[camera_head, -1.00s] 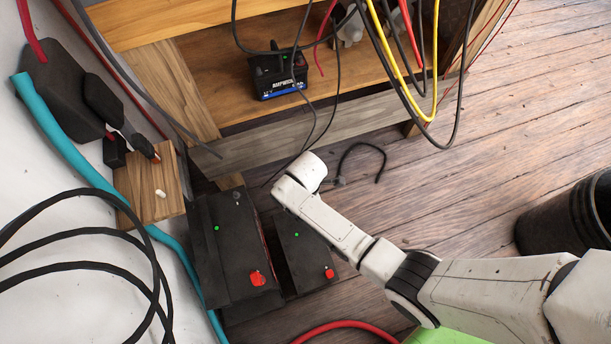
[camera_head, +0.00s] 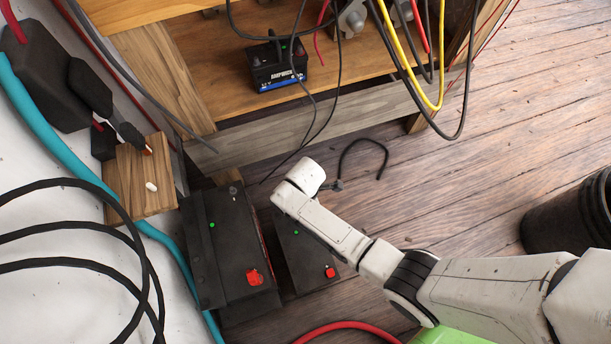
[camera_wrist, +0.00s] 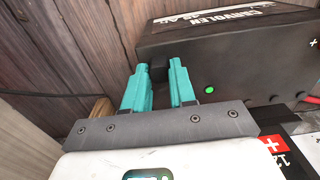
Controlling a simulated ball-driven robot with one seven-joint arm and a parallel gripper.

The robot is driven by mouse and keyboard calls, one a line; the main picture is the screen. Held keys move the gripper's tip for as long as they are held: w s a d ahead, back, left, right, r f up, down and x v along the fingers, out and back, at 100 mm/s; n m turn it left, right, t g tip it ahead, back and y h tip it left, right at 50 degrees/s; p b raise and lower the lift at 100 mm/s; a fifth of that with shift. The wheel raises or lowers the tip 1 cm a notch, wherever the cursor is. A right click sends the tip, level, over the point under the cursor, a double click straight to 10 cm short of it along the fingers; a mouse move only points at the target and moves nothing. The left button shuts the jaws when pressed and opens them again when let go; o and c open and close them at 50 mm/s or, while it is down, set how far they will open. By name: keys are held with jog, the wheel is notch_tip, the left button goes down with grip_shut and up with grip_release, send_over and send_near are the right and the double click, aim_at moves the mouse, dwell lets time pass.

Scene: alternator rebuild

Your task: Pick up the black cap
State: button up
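My gripper (camera_wrist: 158,68) shows in the wrist view with two teal fingers apart. They are at the near edge of a black battery (camera_wrist: 225,52) with a green dot. A small dark block, apparently the black cap (camera_wrist: 153,74), sits at the battery's edge behind and between the fingertips. I cannot tell whether the fingers touch it. In the head view, two black batteries stand side by side, a larger one (camera_head: 232,245) and a smaller one (camera_head: 300,240), each with a red cap. My arm hides part of the smaller one, and my fingers are hidden there.
A wooden bench (camera_head: 300,120) with a small battery (camera_head: 277,68) on its shelf stands behind. Black cables (camera_head: 70,265) and a teal hose (camera_head: 45,125) are at left. A wooden block (camera_head: 140,180) is beside the larger battery. A black bucket (camera_head: 560,215) stands at right.

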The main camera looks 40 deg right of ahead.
jog(key=shift+c, duration=1.2)
jog(key=shift+r, duration=0.1)
jog(key=shift+r, duration=0.25)
jog(key=r+p, duration=0.3)
jog(key=shift+s+r, duration=0.3)
jog(key=s+d+r+p, duration=0.3)
jog(key=s+r+p, duration=0.4)
jog(key=s, duration=0.6)
jog(key=shift+r, duration=0.85)
jog(key=shift+a, duration=0.1)
